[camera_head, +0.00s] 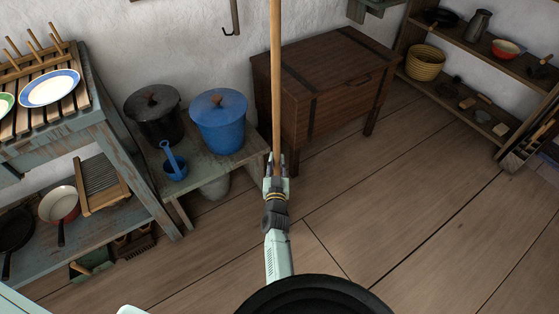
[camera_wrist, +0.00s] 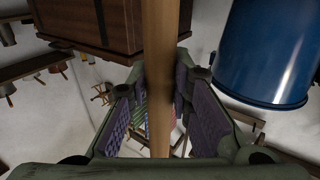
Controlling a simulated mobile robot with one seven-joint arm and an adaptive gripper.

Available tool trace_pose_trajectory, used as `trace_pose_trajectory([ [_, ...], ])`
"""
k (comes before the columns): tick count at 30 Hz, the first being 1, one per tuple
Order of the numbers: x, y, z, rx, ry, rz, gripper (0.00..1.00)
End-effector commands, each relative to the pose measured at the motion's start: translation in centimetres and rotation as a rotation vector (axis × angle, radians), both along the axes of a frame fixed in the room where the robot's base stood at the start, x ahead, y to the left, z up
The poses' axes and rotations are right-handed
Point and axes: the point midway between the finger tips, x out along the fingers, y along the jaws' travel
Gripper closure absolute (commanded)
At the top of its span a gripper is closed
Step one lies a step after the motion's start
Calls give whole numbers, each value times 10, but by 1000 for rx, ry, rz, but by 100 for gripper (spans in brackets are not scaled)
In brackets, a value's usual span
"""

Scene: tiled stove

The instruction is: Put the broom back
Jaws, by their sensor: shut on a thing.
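The broom's pale wooden handle (camera_head: 276,75) stands upright in the head view and runs out of the top of the picture. My gripper (camera_head: 276,165) is closed around the handle in front of the low bench and the chest. In the wrist view the handle (camera_wrist: 158,60) passes between the two purple-padded fingers of my gripper (camera_wrist: 163,85). The broom's head is not visible in either view. A dark metal hook (camera_head: 231,31) on a wooden strip is on the white wall, left of the handle.
A blue lidded pot (camera_head: 219,125) and a black pot (camera_head: 155,122) stand on a low bench (camera_head: 215,158) left of my gripper. A brown wooden chest (camera_head: 330,85) is behind and right. A shelf (camera_head: 470,105) with a basket is far right. Floor (camera_head: 400,200) at right is clear.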

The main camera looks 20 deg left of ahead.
Motion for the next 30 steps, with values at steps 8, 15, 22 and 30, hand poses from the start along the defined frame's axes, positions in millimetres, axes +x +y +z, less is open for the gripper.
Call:
trace_pose_trajectory([
  [8, 1, 0, 0, 0, -2, 0, 100],
  [15, 0, 0, -3, -2, 2, 0, 68],
  [22, 0, 0, -2, -2, 2, 0, 61],
  [30, 0, 0, 2, -1, 1, 0, 61],
])
